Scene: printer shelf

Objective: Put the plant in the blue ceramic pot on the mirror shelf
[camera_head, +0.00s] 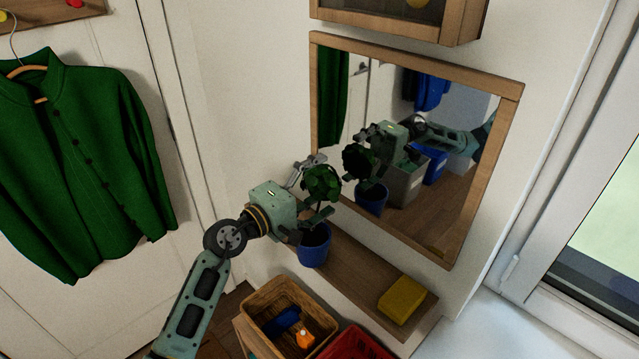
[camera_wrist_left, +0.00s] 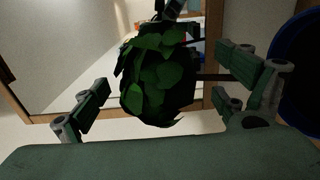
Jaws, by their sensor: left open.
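The plant (camera_head: 321,183) has dark green leaves and is in a blue pot (camera_head: 314,252). The pot is upright at the left end of the wooden mirror shelf (camera_head: 352,269), by its front edge. Whether its base rests fully on the shelf is hard to tell. My left gripper (camera_head: 322,190) is open, with its fingers on either side of the plant above the pot. In the left wrist view the foliage (camera_wrist_left: 158,80) is between the spread fingers, and the pot (camera_wrist_left: 302,82) shows at the right edge. My right gripper is not in view.
A yellow sponge-like block (camera_head: 402,299) lies at the shelf's right end; the shelf between is bare. The mirror (camera_head: 440,190) behind reflects plant and arm. Below are a wicker basket (camera_head: 262,303) and a red container (camera_head: 355,345). A green shirt (camera_head: 85,160) hangs left.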

